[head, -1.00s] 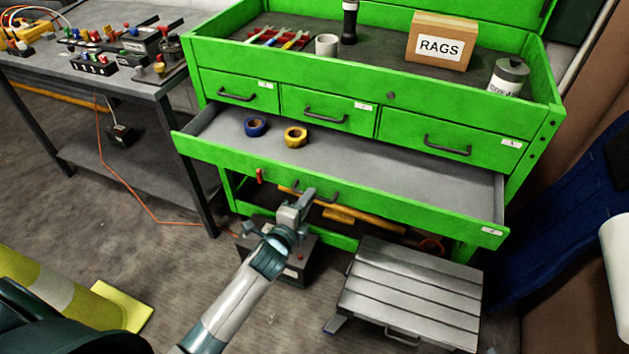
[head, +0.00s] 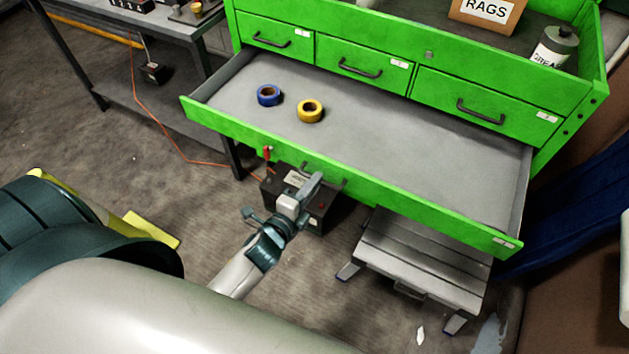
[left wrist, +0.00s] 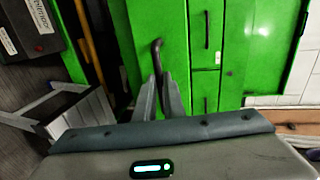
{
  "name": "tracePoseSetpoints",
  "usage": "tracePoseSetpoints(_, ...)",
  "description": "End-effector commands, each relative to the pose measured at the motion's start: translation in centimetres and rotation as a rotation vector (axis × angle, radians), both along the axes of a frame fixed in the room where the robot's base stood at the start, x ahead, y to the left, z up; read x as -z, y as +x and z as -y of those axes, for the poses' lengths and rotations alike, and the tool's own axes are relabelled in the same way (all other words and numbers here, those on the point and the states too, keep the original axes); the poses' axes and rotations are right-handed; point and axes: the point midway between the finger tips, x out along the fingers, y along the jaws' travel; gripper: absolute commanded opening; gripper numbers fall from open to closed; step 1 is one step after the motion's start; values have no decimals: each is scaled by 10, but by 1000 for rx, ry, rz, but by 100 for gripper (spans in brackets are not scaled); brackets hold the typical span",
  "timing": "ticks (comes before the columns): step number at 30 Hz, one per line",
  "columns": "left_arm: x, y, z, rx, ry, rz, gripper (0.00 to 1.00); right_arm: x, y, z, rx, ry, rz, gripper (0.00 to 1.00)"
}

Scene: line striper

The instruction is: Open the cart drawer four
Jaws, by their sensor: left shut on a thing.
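Drawer four (head: 430,165) is the wide bottom drawer of the green cart, and it stands pulled far out in the head view. A blue tape roll (head: 269,95) and a yellow tape roll (head: 310,111) lie inside it. My left gripper (head: 312,185) is at the drawer's front, shut on its dark handle (head: 330,178). In the left wrist view the fingers (left wrist: 162,85) close around the handle (left wrist: 157,48). My right gripper is not in view.
Three shut drawers (head: 360,70) sit above. A rags box (head: 487,12) and a grease can (head: 553,45) stand on the cart top. A grey step stool (head: 420,265) and a dark battery-like box (head: 318,215) stand below the drawer. A grey workbench (head: 190,30) is at the left.

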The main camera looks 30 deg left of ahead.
Motion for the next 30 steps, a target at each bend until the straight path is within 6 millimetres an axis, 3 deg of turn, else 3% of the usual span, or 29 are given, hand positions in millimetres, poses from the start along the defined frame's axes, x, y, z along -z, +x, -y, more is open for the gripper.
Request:
tracePoseSetpoints(1,1,0,0,-1,0,-2,0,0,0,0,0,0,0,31)
tracePoseSetpoints(4,1,0,0,-1,0,-2,28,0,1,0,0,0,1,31)
tracePoseSetpoints(19,0,-7,0,0,0,-1,28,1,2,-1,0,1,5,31)
tracePoseSetpoints(30,-8,-55,-2,0,1,-3,28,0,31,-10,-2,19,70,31)
